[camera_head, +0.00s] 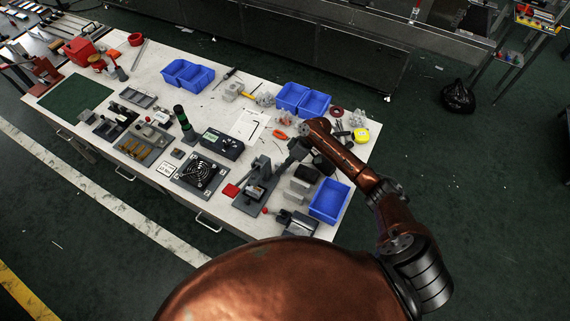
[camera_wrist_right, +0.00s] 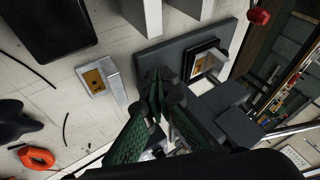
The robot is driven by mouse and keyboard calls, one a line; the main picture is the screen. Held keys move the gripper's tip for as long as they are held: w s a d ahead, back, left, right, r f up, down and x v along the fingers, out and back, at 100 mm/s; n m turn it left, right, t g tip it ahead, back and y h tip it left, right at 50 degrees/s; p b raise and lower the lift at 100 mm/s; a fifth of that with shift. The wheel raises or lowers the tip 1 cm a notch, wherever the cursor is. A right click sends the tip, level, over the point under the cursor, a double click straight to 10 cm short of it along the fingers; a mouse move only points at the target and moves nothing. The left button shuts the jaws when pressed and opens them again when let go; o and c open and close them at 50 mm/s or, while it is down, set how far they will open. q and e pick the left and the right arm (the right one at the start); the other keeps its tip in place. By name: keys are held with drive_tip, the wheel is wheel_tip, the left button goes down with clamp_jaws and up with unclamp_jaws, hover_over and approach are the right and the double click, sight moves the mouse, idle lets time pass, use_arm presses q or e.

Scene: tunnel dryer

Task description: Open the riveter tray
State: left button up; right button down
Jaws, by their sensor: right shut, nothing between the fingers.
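The riveter (camera_head: 256,190) appears to be the dark grey bench machine near the front right of the table. In the right wrist view its grey base plate (camera_wrist_right: 180,45) carries a black-framed square holder (camera_wrist_right: 205,62) with a brass-coloured piece, which may be the tray. I cannot tell how far the tray is open. My right gripper (camera_head: 283,166) reaches down beside the machine from the right. In the right wrist view its dark green fingers (camera_wrist_right: 155,98) are closed together, empty, close to the base plate's edge; contact is unclear. My left gripper is not in view.
A loose metal bracket (camera_wrist_right: 97,78) lies beside the base plate. A blue bin (camera_head: 329,201) stands at the table's right end, with more blue bins (camera_head: 187,76) behind. Orange-handled pliers (camera_head: 279,134) and a black control box (camera_head: 222,143) are nearby. The table is crowded around the gripper.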

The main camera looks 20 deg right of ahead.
sight(262, 197)
drive_tip(key=x, duration=0.3)
drive_tip(key=shift+a+f, duration=0.25)
drive_tip(key=shift+s+a+r+p, duration=0.25)
drive_tip(key=shift+s+a+p, duration=0.5)
drive_tip(key=shift+s+a, duration=0.45)
drive_tip(key=shift+a, duration=0.15)
drive_tip(key=shift+f, duration=0.1)
drive_tip(key=shift+a, duration=0.1)
drive_tip(key=s+a+p, duration=0.1)
drive_tip(key=a+p, duration=0.1)
drive_tip(key=s+a+p, duration=0.2)
drive_tip(key=shift+s+a, duration=0.15)
drive_tip(key=shift+s, duration=0.1)
drive_tip(key=shift+s+a, duration=0.1)
drive_tip(key=shift+a, duration=0.1)
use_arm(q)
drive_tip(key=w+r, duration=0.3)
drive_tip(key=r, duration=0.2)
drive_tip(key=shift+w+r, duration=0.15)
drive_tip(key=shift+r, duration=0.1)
use_arm(e)
drive_tip(key=shift+d, duration=0.1)
